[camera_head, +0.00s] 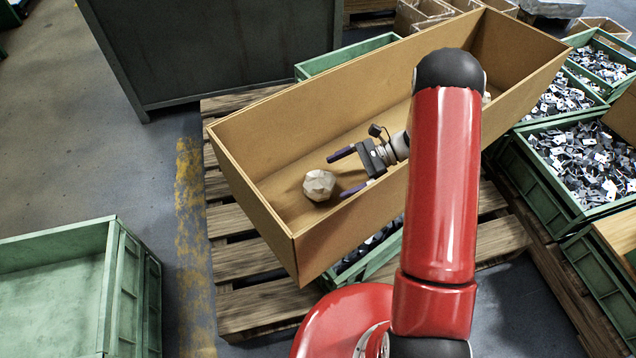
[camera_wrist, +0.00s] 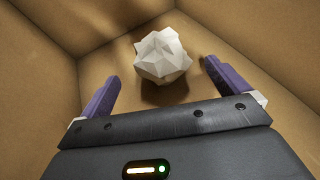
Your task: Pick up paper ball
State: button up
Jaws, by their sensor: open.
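A crumpled off-white paper ball (camera_head: 319,185) lies on the floor of a long brown box (camera_head: 262,212), towards its left end. In the wrist view the paper ball (camera_wrist: 162,56) is ahead of the fingers, near the box's corner. My gripper (camera_head: 338,173) reaches down inside the box, just right of the ball. Its purple fingers are spread apart and empty. In the wrist view my gripper (camera_wrist: 157,80) has one finger on each side of the ball's line, with the ball beyond the fingertips and apparently not touched.
The brown box's walls stand close around my gripper. The box sits over a wooden pallet (camera_head: 235,260). Green crates of stamped parts (camera_head: 590,165) are at the right. An empty-looking green crate (camera_head: 60,245) is at lower left. A grey-green cabinet (camera_head: 215,50) stands behind.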

aim_at(319, 186)
jog(key=x, duration=0.2)
jog(key=b+x, duration=0.1)
jog(key=x, duration=0.2)
jog(key=b+x, duration=0.1)
jog(key=x, duration=0.1)
jog(key=shift+a+f, duration=0.1)
jog(key=shift+f, duration=0.3)
jog(key=shift+w, duration=0.1)
jog(key=c, duration=0.9)
jog(key=shift+r, duration=0.1)
